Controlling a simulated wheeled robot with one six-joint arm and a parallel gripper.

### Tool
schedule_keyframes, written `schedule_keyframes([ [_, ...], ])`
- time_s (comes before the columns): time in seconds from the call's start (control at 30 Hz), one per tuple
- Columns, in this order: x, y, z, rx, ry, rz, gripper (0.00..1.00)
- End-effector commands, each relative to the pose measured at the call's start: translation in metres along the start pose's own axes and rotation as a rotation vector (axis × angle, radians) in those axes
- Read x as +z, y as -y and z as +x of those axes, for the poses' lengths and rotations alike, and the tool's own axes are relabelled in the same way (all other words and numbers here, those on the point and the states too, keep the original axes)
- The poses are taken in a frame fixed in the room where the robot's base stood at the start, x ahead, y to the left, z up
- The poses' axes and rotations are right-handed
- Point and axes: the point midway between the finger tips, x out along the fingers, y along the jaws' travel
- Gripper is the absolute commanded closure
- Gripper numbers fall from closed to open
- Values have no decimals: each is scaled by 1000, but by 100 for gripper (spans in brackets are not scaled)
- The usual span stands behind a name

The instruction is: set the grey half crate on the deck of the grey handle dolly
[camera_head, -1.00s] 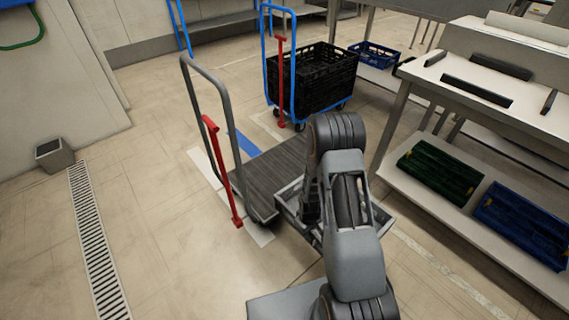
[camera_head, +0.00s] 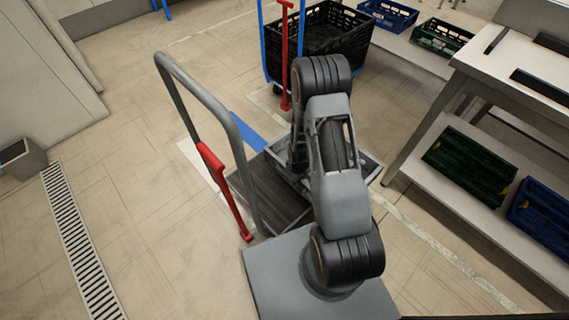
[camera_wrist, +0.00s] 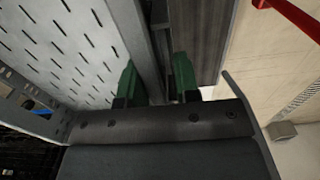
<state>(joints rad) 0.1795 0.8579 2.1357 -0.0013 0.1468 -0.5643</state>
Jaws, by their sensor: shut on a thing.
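The grey half crate (camera_head: 369,170) shows in the head view behind my arm, which hides its middle. In the wrist view its perforated floor (camera_wrist: 62,45) fills the left side. My gripper (camera_wrist: 156,84) has green fingertips, one on each side of the crate's grey wall, and is shut on that wall. In the head view my arm hides the gripper. The dark ribbed deck of the grey handle dolly (camera_head: 268,200) lies at the crate's left; a strip of deck (camera_wrist: 200,40) shows beside the wall in the wrist view. Whether the crate touches the deck is hidden.
The dolly's grey handle (camera_head: 200,92) and a red lever (camera_head: 226,192) stand left of the deck. A blue-handled cart with a black crate (camera_head: 330,38) stands behind. A table (camera_head: 510,80) with green and blue crates on its lower shelf is right.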

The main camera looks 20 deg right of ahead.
Motion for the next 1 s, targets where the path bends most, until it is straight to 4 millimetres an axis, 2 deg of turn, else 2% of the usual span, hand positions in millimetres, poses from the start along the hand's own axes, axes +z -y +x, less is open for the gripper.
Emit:
schedule_keyframes([
  [0.17, -33, 3, 18, 2, -4, -7, 100],
  [0.4, -91, 10, 44, 2, -5, -11, 100],
  [0.5, -103, 11, 63, 1, -1, -9, 100],
  [0.7, -123, 13, 84, 1, -3, -8, 100],
  [1.0, -132, 13, 93, 1, -1, -8, 100],
])
